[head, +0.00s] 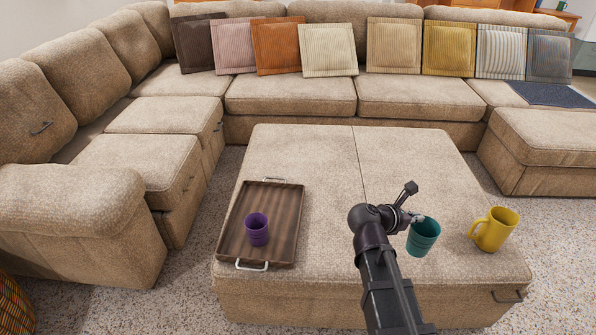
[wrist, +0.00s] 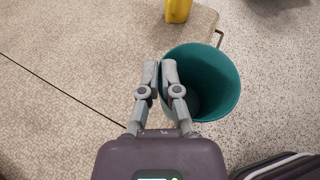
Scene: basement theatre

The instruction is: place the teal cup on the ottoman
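The teal cup (head: 423,238) is at the right front of the ottoman in the head view, just left of the yellow mug. My gripper (wrist: 160,73) is shut on the left rim of the teal cup (wrist: 215,75), with one finger outside and one inside the wall. The cup is upright and looks empty. It appears held above the ottoman's front edge, though the gap below it is hard to see. The ottoman (head: 300,152) is a wide beige block with a seam across its top; it also shows in the wrist view (wrist: 70,50).
A yellow mug (head: 494,230) stands at the ottoman's right front. A brown tray (head: 283,205) with a purple cup (head: 257,229) lies on its left side. The middle and back of the ottoman are clear. A beige sectional sofa (head: 290,95) surrounds it behind and left.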

